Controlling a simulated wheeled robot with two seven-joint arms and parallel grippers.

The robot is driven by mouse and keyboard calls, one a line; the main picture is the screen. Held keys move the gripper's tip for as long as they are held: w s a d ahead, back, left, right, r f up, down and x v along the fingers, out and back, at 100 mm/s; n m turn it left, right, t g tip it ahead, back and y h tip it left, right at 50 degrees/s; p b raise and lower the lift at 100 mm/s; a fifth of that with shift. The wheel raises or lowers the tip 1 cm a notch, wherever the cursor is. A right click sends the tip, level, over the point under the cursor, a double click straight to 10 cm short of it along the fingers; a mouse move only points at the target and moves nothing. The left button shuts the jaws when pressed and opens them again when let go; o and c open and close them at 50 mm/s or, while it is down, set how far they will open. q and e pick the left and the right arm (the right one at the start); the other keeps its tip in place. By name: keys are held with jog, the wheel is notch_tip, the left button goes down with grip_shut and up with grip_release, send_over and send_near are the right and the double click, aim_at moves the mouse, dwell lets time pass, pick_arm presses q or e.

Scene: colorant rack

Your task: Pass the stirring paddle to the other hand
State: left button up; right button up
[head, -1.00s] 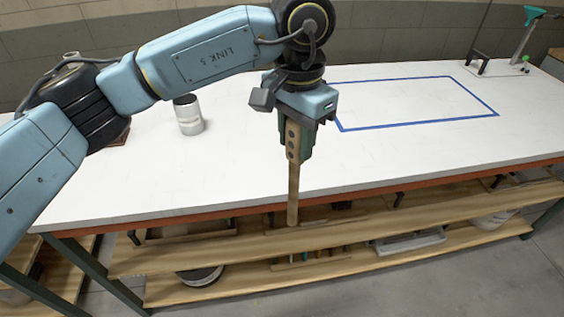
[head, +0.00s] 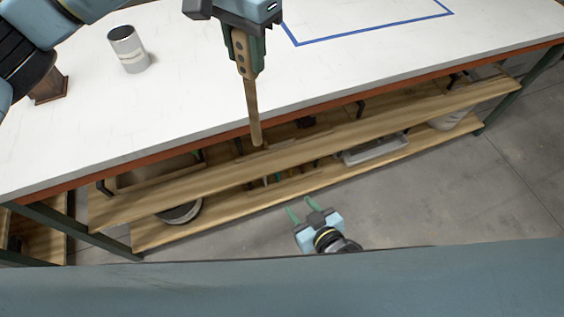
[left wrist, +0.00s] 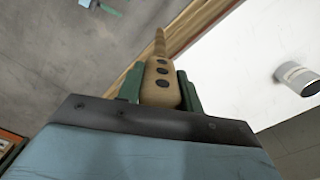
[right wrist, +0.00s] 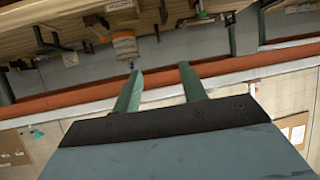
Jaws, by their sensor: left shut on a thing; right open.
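The stirring paddle (head: 251,105) is a long wooden stick with dark holes in its wider upper part. My left gripper (head: 245,65) is shut on that wider part, and the paddle hangs down in front of the table edge. In the left wrist view the paddle (left wrist: 160,75) stands out between the green fingers (left wrist: 160,92). My right gripper (head: 302,208) is lower and nearer to me, over the floor, with its green fingers apart and empty. Its open fingers also show in the right wrist view (right wrist: 161,90). The paddle and the right gripper are apart.
A grey can (head: 128,50) and a brown wooden block (head: 49,88) stand on the white table (head: 180,100). Blue tape marks an area (head: 370,33) on it. Wooden shelves (head: 330,140) below hold bins and tools. The floor (head: 430,190) in front is clear.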

aim_at(253, 128)
jog(key=w+a+r+t+y, duration=0.1)
jog(key=a+r+t+y, duration=0.15)
jog(key=r, duration=0.75)
jog(key=w+a+r+t+y, duration=0.1)
jog(key=a+r+t, duration=0.15)
jog(key=r, duration=0.75)
jog(key=shift+n+g, duration=0.3)
jog(key=shift+g, duration=0.2)
jog(key=x, duration=1.2)
jog(key=shift+f, duration=0.3)
jog(key=shift+d, duration=0.1)
jog(key=shift+s, duration=0.1)
jog(key=c, duration=0.9)
pick_arm(q)
jog(key=o, duration=1.3)
pick_arm(e)
grip_shut()
pick_arm(q)
jog(key=shift+r, duration=0.15)
